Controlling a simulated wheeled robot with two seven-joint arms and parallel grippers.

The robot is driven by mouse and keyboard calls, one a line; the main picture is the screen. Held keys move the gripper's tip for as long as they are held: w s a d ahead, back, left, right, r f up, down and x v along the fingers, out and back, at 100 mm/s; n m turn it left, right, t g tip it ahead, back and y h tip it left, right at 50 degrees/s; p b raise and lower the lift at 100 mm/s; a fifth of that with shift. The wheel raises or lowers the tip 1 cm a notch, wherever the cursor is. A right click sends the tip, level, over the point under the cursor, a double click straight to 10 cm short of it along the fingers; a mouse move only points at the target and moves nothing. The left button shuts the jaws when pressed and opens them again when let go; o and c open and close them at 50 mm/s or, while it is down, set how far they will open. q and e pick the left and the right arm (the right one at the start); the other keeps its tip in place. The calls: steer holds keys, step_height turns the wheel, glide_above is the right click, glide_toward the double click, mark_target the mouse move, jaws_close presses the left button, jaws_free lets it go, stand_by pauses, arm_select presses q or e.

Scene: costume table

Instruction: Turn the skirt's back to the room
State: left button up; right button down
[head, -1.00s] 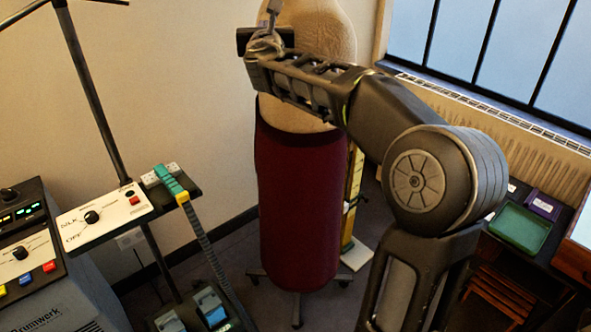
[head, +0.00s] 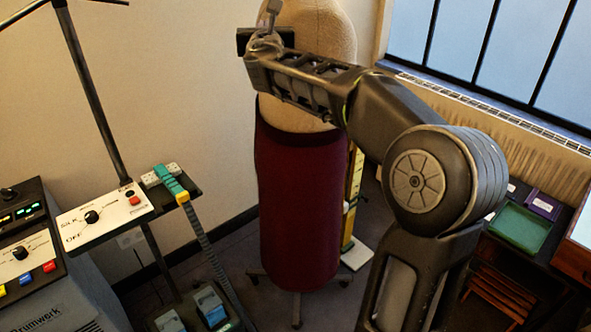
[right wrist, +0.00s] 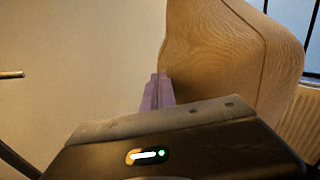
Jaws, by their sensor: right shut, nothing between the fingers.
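A dark red skirt (head: 300,215) hangs on a beige dress form (head: 318,30) that stands on a dark floor base. The skirt looks smooth, and I cannot tell which side faces me. My right arm reaches across the form's torso above the skirt. My right gripper (head: 271,12) is at the upper left of the torso, small and partly hidden by the wrist. In the right wrist view its purplish fingers (right wrist: 157,93) are together and empty, close to the form's side. I cannot tell whether they touch it. My left gripper is not in view.
A control panel (head: 105,215) on a stand and a dark machine (head: 40,270) stand at the left. A yellow upright (head: 354,195) is just right of the skirt. A green tray (head: 520,228) sits on a table at the right, below the window and radiator.

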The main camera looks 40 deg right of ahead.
stand_by(0.4)
steer(key=s+d+n+y+b, duration=0.1)
steer(key=s+d+t+y+b, duration=0.1)
steer(key=s, duration=0.1)
steer(key=s+d+n+t+y+b, duration=0.1)
steer(key=s+b, duration=0.1)
steer(key=shift+d+r+n+y, duration=0.15)
steer(key=shift+n+y, duration=0.15)
